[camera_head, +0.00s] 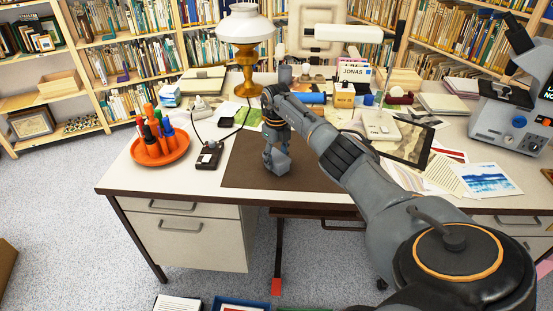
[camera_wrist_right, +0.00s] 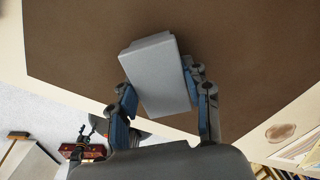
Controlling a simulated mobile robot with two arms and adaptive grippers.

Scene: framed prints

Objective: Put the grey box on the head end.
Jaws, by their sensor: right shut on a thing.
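The grey box (camera_head: 278,162) is a small plain block at the brown desk mat (camera_head: 240,172) in the head view. In the right wrist view the grey box (camera_wrist_right: 158,72) shows as a tilted oblong against the brown mat (camera_wrist_right: 240,50). My right gripper (camera_head: 275,148) reaches down over the mat and is shut on the box. Its fingers (camera_wrist_right: 160,98) stand on both sides of the box in the wrist view. I cannot tell whether the box touches the mat. My left gripper is not in view. I cannot make out which thing is the head end.
An orange tray (camera_head: 176,155) with pens and a small black device (camera_head: 208,156) stand left of the mat. A brass lamp (camera_head: 245,60) stands behind. A dark framed picture (camera_head: 404,141) and prints (camera_head: 486,180) lie to the right. The mat's left part is bare.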

